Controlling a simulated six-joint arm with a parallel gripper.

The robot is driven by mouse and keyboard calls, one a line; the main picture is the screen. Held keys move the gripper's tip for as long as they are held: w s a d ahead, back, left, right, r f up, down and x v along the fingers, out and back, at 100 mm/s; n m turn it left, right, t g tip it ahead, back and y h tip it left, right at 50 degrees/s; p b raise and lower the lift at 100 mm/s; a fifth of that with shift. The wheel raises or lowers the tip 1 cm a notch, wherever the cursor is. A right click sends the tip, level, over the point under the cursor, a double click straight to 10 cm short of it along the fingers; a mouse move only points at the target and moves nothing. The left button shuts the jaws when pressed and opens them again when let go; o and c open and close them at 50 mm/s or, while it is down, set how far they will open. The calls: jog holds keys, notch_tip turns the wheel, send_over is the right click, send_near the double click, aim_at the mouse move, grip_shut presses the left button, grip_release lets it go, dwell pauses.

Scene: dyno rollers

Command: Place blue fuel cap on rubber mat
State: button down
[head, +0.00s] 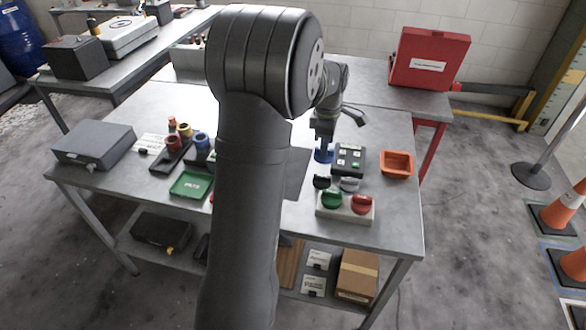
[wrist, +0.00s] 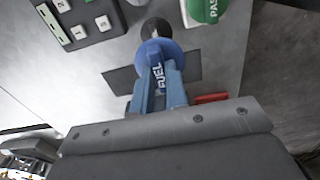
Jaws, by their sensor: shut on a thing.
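The blue fuel cap (head: 323,156) is at the tip of my gripper (head: 324,142), left of a dark keypad box. In the wrist view the cap (wrist: 158,54), lettered FUEL, sits between the two blue-grey fingers, which are shut on it. A flat dark grey sheet (head: 297,170), seemingly the rubber mat, lies on the table left of the cap, partly hidden by my arm. In the wrist view a dark flat rectangle (wrist: 120,78) shows behind the fingers. I cannot tell whether it is the mat, nor how high the cap is.
The keypad box (head: 349,160) stands close right of the cap. A black cap (head: 322,182), a green cap (head: 331,198) and a red cap (head: 361,204) are in front. An orange tray (head: 397,164) is further right. A green tray (head: 190,184) lies left of my arm.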

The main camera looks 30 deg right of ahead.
jog(key=w+a+f, duration=0.1)
jog(key=w+f, duration=0.1)
jog(key=w, duration=0.1)
jog(key=w+a+f, duration=0.1)
jog(key=w+f, duration=0.1)
jog(key=w, duration=0.2)
jog(key=w+a+f, duration=0.1)
jog(key=w+f, duration=0.2)
jog(key=shift+w+a, duration=0.25)
jog(key=shift+a, duration=0.15)
jog(key=shift+f, duration=1.95)
jog(key=c, duration=1.4)
grip_release()
jog(key=shift+f, duration=0.15)
jog(key=shift+c, duration=0.2)
notch_tip(320, 180, up, 12)
jog(key=shift+r, duration=0.2)
jog(key=shift+f, duration=0.1)
jog(key=shift+f, duration=4.25)
